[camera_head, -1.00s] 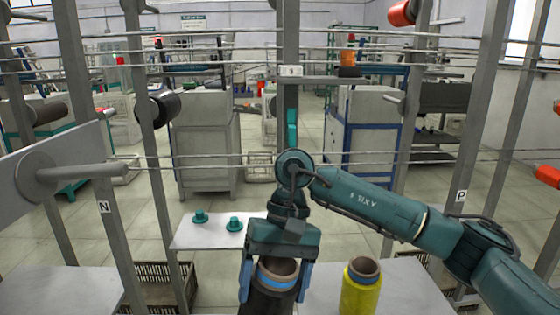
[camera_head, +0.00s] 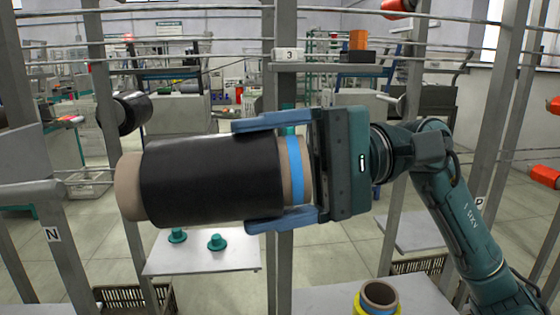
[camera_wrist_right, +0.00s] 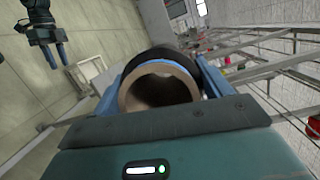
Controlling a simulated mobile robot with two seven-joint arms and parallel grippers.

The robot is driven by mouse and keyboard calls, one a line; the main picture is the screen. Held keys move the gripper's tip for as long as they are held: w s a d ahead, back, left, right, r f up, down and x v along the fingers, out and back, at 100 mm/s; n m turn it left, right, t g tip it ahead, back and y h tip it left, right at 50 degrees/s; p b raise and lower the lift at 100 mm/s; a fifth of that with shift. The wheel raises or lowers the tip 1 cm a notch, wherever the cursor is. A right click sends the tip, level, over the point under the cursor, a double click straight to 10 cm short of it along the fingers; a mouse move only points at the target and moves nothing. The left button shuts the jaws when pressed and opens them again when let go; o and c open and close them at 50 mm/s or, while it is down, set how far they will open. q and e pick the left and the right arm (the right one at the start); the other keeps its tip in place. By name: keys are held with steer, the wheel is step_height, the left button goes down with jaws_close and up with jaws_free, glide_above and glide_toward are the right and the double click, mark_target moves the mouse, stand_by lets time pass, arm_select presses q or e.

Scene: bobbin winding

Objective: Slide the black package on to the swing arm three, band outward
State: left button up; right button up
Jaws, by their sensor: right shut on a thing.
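The black package (camera_head: 205,190) is a black wound tube with pale brown core ends and a blue band (camera_head: 295,170) at its right end. My right gripper (camera_head: 243,177) is shut on it, one blue finger above and one below, with the band end nearest the palm. The package lies nearly horizontal, its bare core end pointing left. In the right wrist view I look into the open core (camera_wrist_right: 155,92). The sign with 3 (camera_head: 289,55) is on the post behind; the package and gripper hide most of what is below it. My left gripper (camera_wrist_right: 60,66) shows empty, fingers apart.
A yellow package (camera_head: 378,298) stands on a table at the bottom. Two teal pieces (camera_head: 216,242) sit on a white board (camera_head: 200,262). Grey posts and horizontal rods surround the arm. A dark package (camera_head: 132,112) hangs on the left, with a post marked N (camera_head: 53,235).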

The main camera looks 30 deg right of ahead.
mark_target(212, 181)
steer(key=a+p, duration=0.1)
steer(key=w+a+p, duration=0.1)
steer(key=a+p, duration=0.1)
steer(key=shift+w+a+r, duration=0.1)
steer(key=shift+a+r, duration=0.1)
steer(key=shift+a, duration=0.1)
steer(key=shift+w+a+f+p, duration=0.3)
steer(key=shift+a+f, duration=0.05)
steer(key=shift+a, duration=0.3)
arm_select(q)
steer(key=r, duration=0.1)
steer(key=r+n, duration=0.1)
steer(key=r, duration=0.1)
steer(key=shift+s+a+y, duration=0.2)
steer(key=shift+a+y, duration=0.1)
steer(key=shift+a, duration=0.1)
steer(key=shift+f, duration=0.1)
arm_select(e)
steer(key=shift+f, duration=0.1)
steer(key=shift+b, duration=0.6)
arm_select(q)
steer(key=shift+f, duration=0.4)
steer(key=shift+r, duration=0.15)
arm_select(e)
steer(key=shift+a, duration=0.1)
